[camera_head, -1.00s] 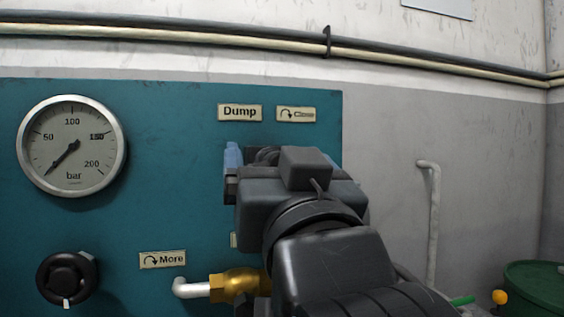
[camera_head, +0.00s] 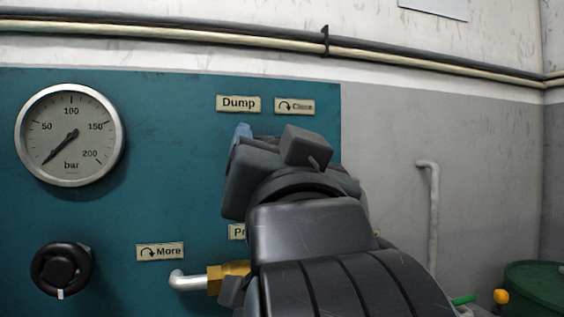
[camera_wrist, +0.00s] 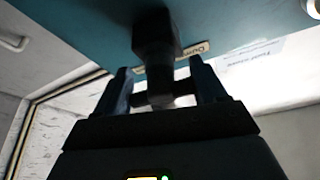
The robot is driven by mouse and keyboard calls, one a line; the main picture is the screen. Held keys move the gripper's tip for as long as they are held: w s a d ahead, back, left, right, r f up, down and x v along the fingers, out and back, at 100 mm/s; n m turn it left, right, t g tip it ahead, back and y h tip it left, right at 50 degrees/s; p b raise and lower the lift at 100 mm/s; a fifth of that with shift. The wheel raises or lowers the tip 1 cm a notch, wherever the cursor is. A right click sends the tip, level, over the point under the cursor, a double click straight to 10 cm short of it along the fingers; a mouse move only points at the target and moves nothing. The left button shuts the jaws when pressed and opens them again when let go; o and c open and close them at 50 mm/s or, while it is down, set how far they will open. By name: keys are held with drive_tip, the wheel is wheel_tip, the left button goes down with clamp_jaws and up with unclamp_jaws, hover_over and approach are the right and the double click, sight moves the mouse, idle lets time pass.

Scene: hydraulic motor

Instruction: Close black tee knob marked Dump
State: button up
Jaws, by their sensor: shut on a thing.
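The black tee knob (camera_wrist: 156,38) juts from the teal panel in the wrist view. Its crossbar lies between the two blue fingers of my gripper (camera_wrist: 163,88), which is shut on it. In the head view, my gripper (camera_head: 243,131) is at the panel just below the "Dump" label (camera_head: 238,104). It looks tilted there, and its own body and my arm hide the knob. The "Close" label (camera_head: 294,106), with a clockwise curved arrow, is right of the "Dump" label.
A pressure gauge (camera_head: 70,135) is on the panel's left, its needle pointing lower left. Below it is another black knob (camera_head: 61,269) beside a "More" label (camera_head: 160,252). A brass fitting with a white pipe (camera_head: 188,281) is close to my arm. A green drum (camera_head: 540,287) stands lower right.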

drive_tip(key=shift+a, duration=0.1)
drive_tip(key=o, duration=1)
drive_tip(key=shift+c, duration=0.2)
drive_tip(key=shift+s+f, duration=0.1)
drive_tip(key=p+v, duration=0.3)
drive_tip(key=v, duration=0.4)
drive_tip(key=shift+s, duration=0.3)
